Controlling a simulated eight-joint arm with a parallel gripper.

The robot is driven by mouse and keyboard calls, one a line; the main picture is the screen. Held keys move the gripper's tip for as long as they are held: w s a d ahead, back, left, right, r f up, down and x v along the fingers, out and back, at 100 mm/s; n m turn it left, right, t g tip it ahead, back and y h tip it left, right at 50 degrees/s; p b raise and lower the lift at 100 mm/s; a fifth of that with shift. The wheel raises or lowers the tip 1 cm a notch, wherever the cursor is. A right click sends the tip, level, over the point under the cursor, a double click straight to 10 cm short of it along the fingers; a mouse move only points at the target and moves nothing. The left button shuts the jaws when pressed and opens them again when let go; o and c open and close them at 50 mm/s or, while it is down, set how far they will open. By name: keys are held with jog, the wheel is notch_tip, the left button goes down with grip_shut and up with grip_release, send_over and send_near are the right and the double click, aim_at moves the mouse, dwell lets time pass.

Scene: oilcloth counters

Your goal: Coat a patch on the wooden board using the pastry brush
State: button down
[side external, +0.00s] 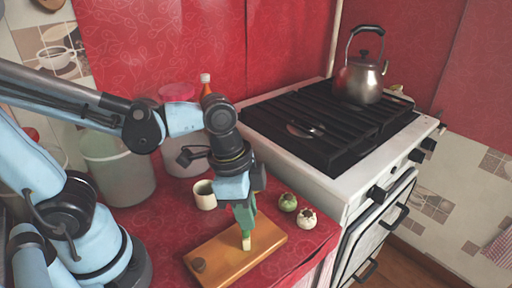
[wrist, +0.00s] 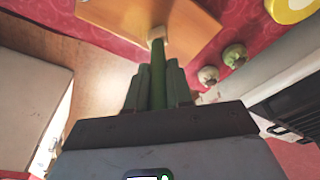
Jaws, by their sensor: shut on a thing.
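The wooden board (side external: 262,240) lies flat on the red counter, near its front edge. It also shows at the top of the wrist view (wrist: 190,22). A dark brown round spot or knob (side external: 198,265) is at its left end. My gripper (side external: 244,210) is shut on the green handle of the pastry brush (wrist: 158,72), holding it roughly upright with the pale bristles (side external: 246,243) down. The bristle tip is over the board's right half, touching it or just above; I cannot tell which. No coated patch is clear to see.
A small pale cup (side external: 205,195) stands behind the board. Two small round fruits or vegetables (side external: 288,202) (side external: 307,218) sit to its right. The stove (side external: 330,170) with a kettle (side external: 362,80) is further right. Large canisters (side external: 118,168) and a bottle (side external: 206,84) stand behind.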

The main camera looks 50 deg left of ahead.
jog(key=shift+w, duration=2.75)
jog(key=shift+s+a, duration=0.6)
jog(key=shift+s, duration=5)
jog(key=shift+w+a, duration=0.75)
jog(key=shift+w, duration=4.75)
notch_tip(320, 180, up, 8)
jog(key=shift+s, duration=0.1)
